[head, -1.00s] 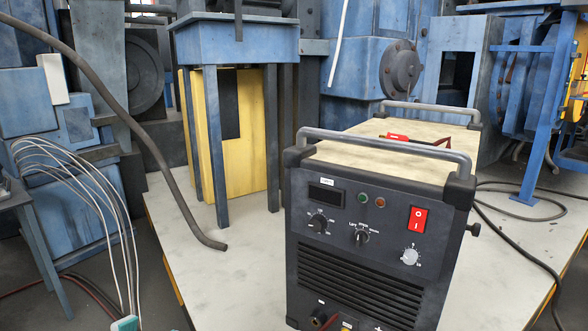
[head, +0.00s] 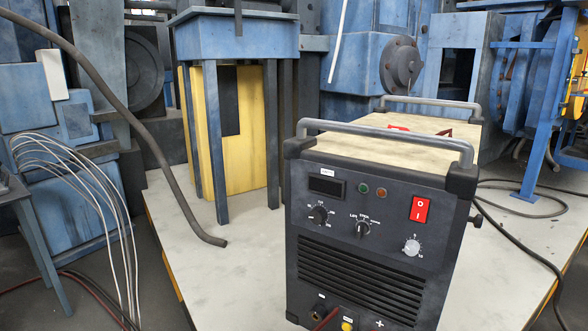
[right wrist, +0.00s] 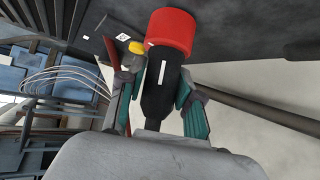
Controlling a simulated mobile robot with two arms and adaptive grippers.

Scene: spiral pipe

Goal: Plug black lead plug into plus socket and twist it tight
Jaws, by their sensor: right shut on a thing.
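My right gripper (right wrist: 163,88) is shut on the black plug body (right wrist: 161,85), its teal-lined fingers on either side. A white stripe runs along the plug. A large red cylinder (right wrist: 170,30) lies at the plug's far end; I cannot tell whether it is part of the plug or a socket collar. The welding machine (head: 300,210) stands on the table. A plus sign (head: 378,323) shows on its lower front; the plus socket is below the head picture. A dark socket (head: 319,312) sits lower left, beside a red lead (head: 327,319). My left gripper is not in view.
A yellow knob (head: 347,326) is on the machine's lower front, also in the right wrist view (right wrist: 137,47). A thick grey hose (head: 170,190) ends on the pale table (head: 240,260). A black cable (head: 525,250) lies to the right. White wires (head: 100,190) arch at left.

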